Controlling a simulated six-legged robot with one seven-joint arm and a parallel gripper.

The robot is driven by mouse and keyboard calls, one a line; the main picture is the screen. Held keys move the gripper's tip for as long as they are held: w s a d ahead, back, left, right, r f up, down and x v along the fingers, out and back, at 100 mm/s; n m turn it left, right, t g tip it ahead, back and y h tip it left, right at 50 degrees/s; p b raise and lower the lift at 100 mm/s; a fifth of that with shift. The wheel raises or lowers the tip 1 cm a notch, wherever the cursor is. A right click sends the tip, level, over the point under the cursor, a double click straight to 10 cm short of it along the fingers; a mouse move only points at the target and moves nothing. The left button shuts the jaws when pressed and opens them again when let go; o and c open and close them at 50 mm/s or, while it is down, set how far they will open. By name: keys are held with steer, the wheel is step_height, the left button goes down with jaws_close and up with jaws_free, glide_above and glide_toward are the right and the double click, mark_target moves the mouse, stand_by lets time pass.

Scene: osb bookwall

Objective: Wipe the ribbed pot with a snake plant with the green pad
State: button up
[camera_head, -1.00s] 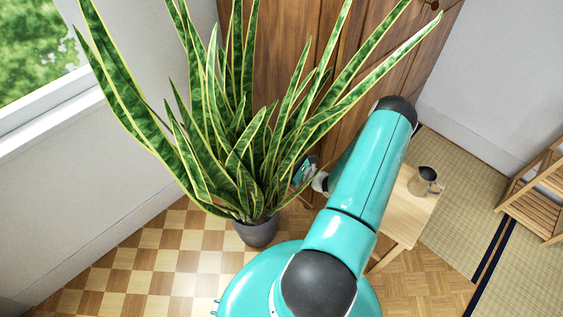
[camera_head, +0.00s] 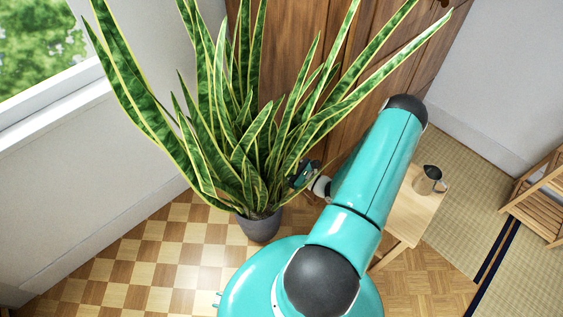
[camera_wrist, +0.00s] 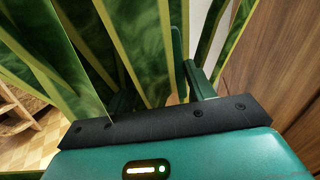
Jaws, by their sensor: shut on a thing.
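The dark grey pot (camera_head: 259,226) with the snake plant (camera_head: 245,150) stands on the checkered floor near the middle of the head view. Its ribs are too small to make out. My gripper (camera_head: 303,175) is just right of the plant, above the pot's rim level, partly behind leaves and apart from the pot as far as I can see. In the wrist view, large leaves (camera_wrist: 140,45) cross in front of my gripper and hide much of its jaws. It is shut on the green pad, which I cannot clearly tell from the dark green fingers.
A wooden cabinet (camera_head: 290,50) stands behind the plant. A window wall (camera_head: 90,190) is at the left. A small light wood table (camera_head: 405,220) with a metal pitcher (camera_head: 430,178) is at the right. A wooden rack (camera_head: 540,205) is at the far right. Checkered floor is clear at lower left.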

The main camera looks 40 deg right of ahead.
mark_target(286, 165)
steer(key=shift+v, duration=2.3)
steer(key=shift+v, duration=1.5)
